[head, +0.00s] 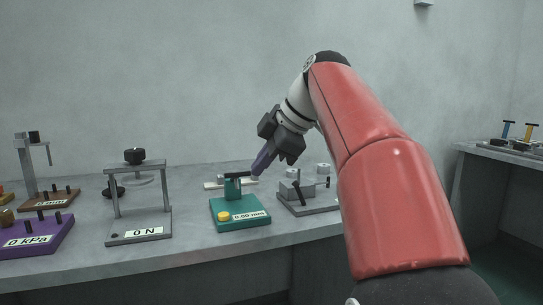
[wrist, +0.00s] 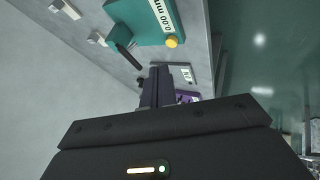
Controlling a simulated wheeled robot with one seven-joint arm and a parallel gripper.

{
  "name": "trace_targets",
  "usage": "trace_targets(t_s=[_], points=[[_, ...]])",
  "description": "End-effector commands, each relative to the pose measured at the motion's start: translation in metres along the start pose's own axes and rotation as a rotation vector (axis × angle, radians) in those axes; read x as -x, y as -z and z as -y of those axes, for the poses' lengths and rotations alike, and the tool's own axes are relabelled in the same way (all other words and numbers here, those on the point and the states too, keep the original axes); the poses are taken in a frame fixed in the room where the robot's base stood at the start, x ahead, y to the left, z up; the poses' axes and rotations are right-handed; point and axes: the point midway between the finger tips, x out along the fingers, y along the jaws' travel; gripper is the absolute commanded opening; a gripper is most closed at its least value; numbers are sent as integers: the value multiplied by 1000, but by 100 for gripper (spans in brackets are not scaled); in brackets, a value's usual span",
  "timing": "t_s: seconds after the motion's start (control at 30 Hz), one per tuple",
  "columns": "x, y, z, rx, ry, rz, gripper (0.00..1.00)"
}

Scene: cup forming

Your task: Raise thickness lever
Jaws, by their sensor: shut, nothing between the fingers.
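The thickness gauge is a teal device (head: 240,210) on the table, with a yellow button and a label that appears to read 0.00 mm. Its black lever (head: 237,174) sticks out from the top of the teal post, roughly level in the head view. The lever (wrist: 127,55) also shows in the wrist view, left of and beyond my fingers. My gripper (head: 257,169) is shut and empty, its purple fingertips close to the right end of the lever. The fingers (wrist: 157,85) point past the lever in the wrist view; I cannot tell whether they touch it.
A grey device (head: 309,200) stands close on the right of the gauge. A grey frame reading 0 N (head: 140,234) and a purple 0 kPa device (head: 36,236) stand to the left. Bare table lies between the frame and the gauge.

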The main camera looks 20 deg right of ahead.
Motion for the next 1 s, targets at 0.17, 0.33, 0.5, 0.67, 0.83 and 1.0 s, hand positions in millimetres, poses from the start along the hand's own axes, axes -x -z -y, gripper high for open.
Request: trace_targets(t_s=[0.17,0.33,0.5,0.67,0.83,1.0], points=[[-41,0,2,-1,3,-1,0],[-53,1,-21,-2,0,1,0],[-60,1,-34,-2,0,0,0],[-62,1,-37,-1,-2,1,0],[-62,1,-36,-2,-1,1,0],[-61,1,-37,-2,-1,1,0]])
